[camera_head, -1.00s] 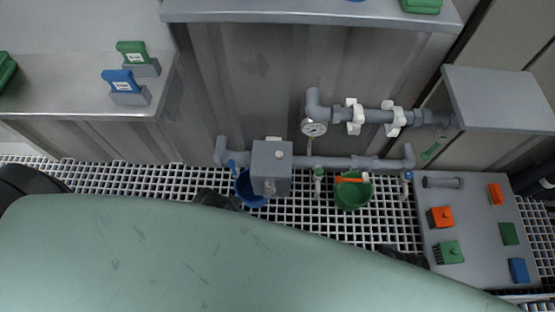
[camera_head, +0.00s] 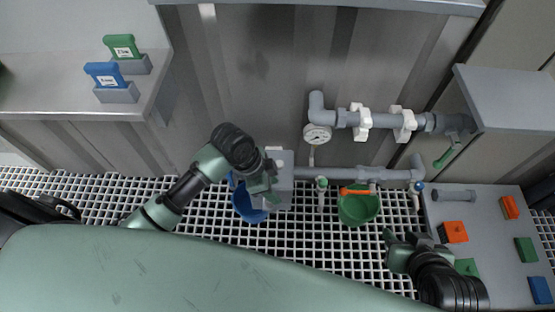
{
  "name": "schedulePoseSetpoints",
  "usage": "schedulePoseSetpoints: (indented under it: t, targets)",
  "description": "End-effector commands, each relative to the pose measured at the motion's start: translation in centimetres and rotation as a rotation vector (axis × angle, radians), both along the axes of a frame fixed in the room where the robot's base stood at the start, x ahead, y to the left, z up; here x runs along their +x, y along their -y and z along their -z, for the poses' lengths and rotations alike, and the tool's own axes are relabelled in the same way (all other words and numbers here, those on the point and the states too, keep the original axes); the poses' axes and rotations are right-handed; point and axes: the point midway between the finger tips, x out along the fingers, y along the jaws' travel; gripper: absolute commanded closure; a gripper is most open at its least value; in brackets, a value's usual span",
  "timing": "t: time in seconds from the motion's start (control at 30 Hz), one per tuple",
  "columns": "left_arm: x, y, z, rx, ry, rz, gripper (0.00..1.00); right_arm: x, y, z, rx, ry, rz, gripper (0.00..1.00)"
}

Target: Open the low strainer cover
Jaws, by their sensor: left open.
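The low strainer appears to be the grey box on the low pipe; its cover (camera_head: 284,160) looks closed, with the lower front partly hidden by my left gripper. My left gripper (camera_head: 268,192) is open in front of the box's left side, close to it. I cannot tell whether it touches. My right gripper (camera_head: 400,240) is low on the right, apart from the strainer, between the green bucket and the grey panel. Its jaw gap is not clear.
A blue bucket (camera_head: 246,203) stands below the strainer, and a green bucket (camera_head: 359,209) with an orange-handled tool (camera_head: 354,191) is to the right. A gauge (camera_head: 317,134) and upper pipe (camera_head: 381,119) are above. A grey panel (camera_head: 484,232) with coloured blocks is at right.

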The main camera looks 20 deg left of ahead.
Motion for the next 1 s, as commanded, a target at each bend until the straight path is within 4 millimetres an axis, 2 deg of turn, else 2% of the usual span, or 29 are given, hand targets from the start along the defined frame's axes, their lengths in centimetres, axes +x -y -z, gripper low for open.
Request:
schedulePoseSetpoints:
  t: [0.03, 0.1, 0.2, 0.33, 0.47, 0.67, 1.0]
  targets:
    - [2.2, -0.8, -0.3, 0.007, 0.008, 0.068, 0.53, 0.7, -0.3, -0.6, 0.008, 0.036, -0.003, 0.64]
    - [4.7, -1.8, -0.8, 0.003, 0.014, 0.167, 0.53, 1.8, -0.6, -1.4, 0.020, 0.093, -0.007, 0.64]
    - [7.6, -3.4, -1.8, -0.008, 0.023, 0.271, 0.53, 3.0, -1.0, -2.6, 0.035, 0.160, -0.012, 0.64]
    - [9.9, -4.8, -3.1, -0.024, 0.036, 0.341, 0.53, 3.9, -1.4, -3.5, 0.047, 0.214, -0.016, 0.64]
    - [10.6, -5.2, -3.3, -0.033, 0.041, 0.364, 0.53, 4.4, -1.6, -4.0, 0.055, 0.250, -0.018, 0.64]
    - [10.6, -4.6, -1.6, -0.034, 0.041, 0.366, 0.53, 6.2, -2.4, -5.8, 0.084, 0.374, -0.027, 0.64]
    - [10.8, -3.0, 2.1, -0.034, 0.042, 0.366, 0.53, 9.4, -4.0, -11.8, 0.163, 0.711, -0.049, 0.64]
